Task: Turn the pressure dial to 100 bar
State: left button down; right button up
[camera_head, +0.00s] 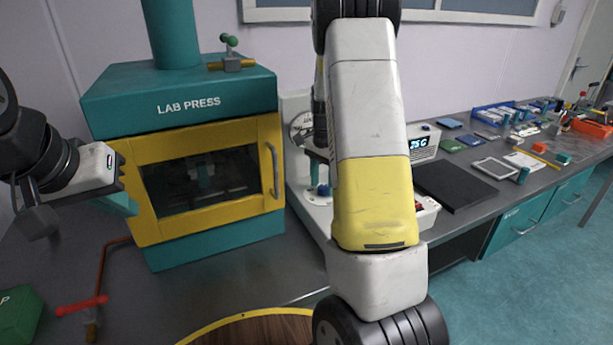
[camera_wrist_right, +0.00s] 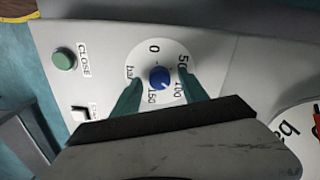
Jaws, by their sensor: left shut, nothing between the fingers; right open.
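The pressure dial is a blue knob (camera_wrist_right: 160,77) on a round white scale plate (camera_wrist_right: 150,52) marked 0, 50, 100, 150 and bar in the right wrist view. I cannot make out clearly where the knob points. My right gripper (camera_wrist_right: 159,79) is open. Its teal fingers lie on either side of the knob, and I cannot tell whether they touch it. My left gripper (camera_head: 124,203) is shut and empty, in front of the lab press's left side.
A green CLOSE button (camera_wrist_right: 64,59) and a white switch (camera_wrist_right: 84,114) sit beside the dial, near the right gripper. The lab press (camera_head: 190,105) stands at left on the bench. A red-handled valve (camera_head: 82,306) is at the bench's front left.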

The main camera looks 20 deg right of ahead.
aim_at(323, 186)
notch_tip(323, 186, up, 7)
jog(key=shift+r, duration=0.15)
jog(key=shift+r, duration=0.1)
dwell(0.4)
jog(key=s+a+r+n+t+y, duration=0.25)
jog(key=s+a+r+n, duration=0.5)
jog(key=s+r, duration=0.4)
jog(key=s+a+n+t, duration=0.2)
jog(key=s+a+n, duration=0.1)
jog(key=s, duration=0.3)
jog(key=s+a+n+t, duration=0.1)
jog(key=s+a+n, duration=0.2)
jog(key=s, duration=0.4)
jog(key=shift+s+r+t, duration=0.25)
jog(key=shift+r+t, duration=0.1)
jog(key=shift+r, duration=0.1)
